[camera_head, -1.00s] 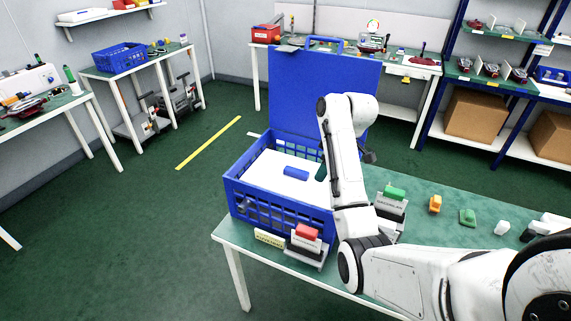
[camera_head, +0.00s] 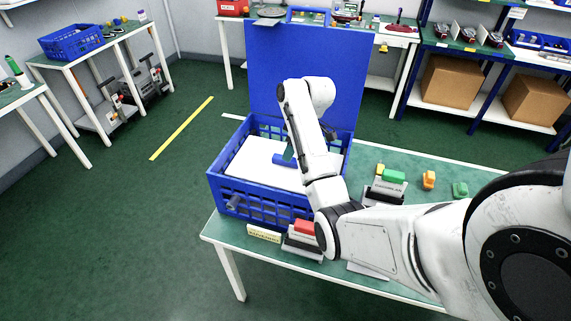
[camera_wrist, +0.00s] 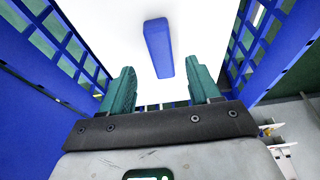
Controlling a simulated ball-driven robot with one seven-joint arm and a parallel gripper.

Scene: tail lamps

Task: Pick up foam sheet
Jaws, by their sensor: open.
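The white foam sheet (camera_head: 250,163) lies inside the blue crate (camera_head: 258,203) on the green-topped table, with a small blue block (camera_head: 284,160) on its top. In the wrist view the sheet (camera_wrist: 112,30) fills the middle, and the blue block (camera_wrist: 158,48) lies just ahead of and between my fingertips. My gripper (camera_wrist: 164,72) is open, with its two green fingers apart and nothing between them.
A tall blue panel (camera_head: 300,75) stands behind the crate. Green (camera_head: 393,176) and orange (camera_head: 429,179) pieces stand right of my arm. The crate's slatted walls flank my gripper.

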